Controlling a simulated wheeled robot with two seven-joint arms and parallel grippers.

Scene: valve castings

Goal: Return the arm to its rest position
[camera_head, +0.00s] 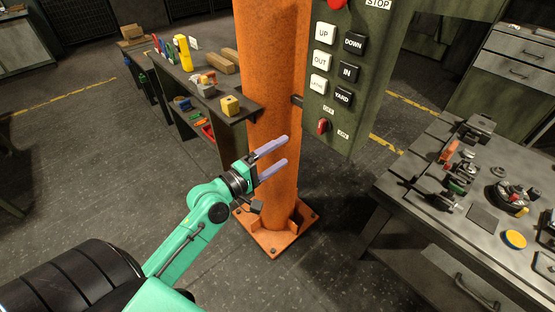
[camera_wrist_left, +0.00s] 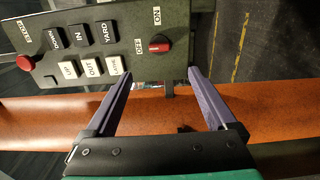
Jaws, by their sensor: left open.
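My left arm is green and reaches in from the lower left in the head view. My left gripper (camera_head: 281,154) has two purple fingers, held apart with nothing between them. It is in front of the orange column (camera_head: 275,80), below and left of the control panel (camera_head: 325,115). In the left wrist view the open left gripper (camera_wrist_left: 159,80) points toward the column (camera_wrist_left: 50,118) and the panel's lower edge. The panel (camera_wrist_left: 130,68) carries white and black buttons and a red rotary switch (camera_wrist_left: 159,45) beside ON and OFF labels. My right gripper is not in view.
A workbench (camera_head: 400,190) with valve parts and tools stands at the right. A dark shelf (camera_head: 235,114) with a yellow block, bottles and small items stands behind the column at the left. The column's base plate (camera_head: 273,246) is bolted down. The floor (camera_head: 75,165) at left is clear.

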